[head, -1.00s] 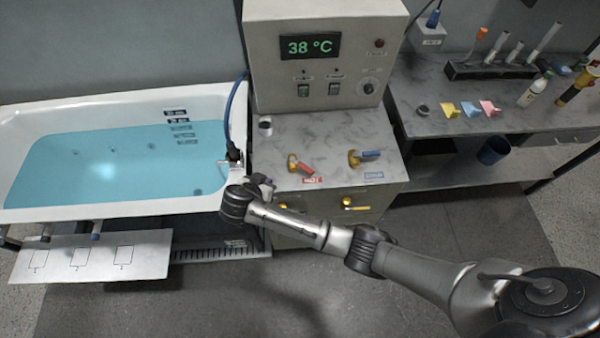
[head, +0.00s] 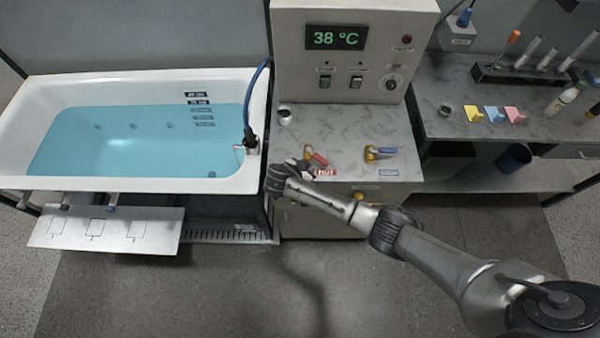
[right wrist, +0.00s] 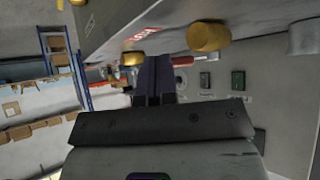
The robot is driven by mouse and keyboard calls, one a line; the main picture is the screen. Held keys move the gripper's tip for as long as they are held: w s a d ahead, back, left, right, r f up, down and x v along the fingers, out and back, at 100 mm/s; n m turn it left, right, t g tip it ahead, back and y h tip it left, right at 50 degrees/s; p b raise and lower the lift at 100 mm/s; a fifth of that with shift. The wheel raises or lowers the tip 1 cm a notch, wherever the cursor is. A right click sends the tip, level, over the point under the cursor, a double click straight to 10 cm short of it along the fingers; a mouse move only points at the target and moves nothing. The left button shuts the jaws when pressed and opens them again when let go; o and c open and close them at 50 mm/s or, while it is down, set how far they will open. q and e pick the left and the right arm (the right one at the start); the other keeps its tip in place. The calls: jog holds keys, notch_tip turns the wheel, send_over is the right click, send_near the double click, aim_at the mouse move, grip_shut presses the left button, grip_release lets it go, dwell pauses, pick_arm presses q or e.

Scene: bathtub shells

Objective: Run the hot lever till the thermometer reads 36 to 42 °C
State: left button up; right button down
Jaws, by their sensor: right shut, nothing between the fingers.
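The thermometer display (head: 336,37) on the grey control box reads 38 °C in green. The hot lever (head: 317,158) has a red handle and sits on the marbled counter beside the red HOT label (head: 326,172). My right gripper (head: 300,167) is shut and empty, just left of the hot lever; I cannot tell whether they touch. In the right wrist view the shut fingers (right wrist: 154,80) point toward the red handle (right wrist: 182,61), which shows just beyond them. The blue-handled cold lever (head: 381,153) stands to the right. My left gripper is out of view.
The white bathtub (head: 30,115) on the left holds blue water (head: 140,138). A spout with a dark hose (head: 250,138) is at its right end. A pale panel (head: 105,228) juts out in front. A side bench (head: 455,125) on the right carries tubes, bottles and coloured pieces.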

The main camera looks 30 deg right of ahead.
aim_at(317, 156)
jog(key=d, duration=0.2)
jog(key=shift+w+d+r, duration=0.2)
jog(key=shift+w+d, duration=0.15)
jog(key=shift+w, duration=0.05)
jog(key=shift+d, duration=0.25)
jog(key=shift+p, duration=0.3)
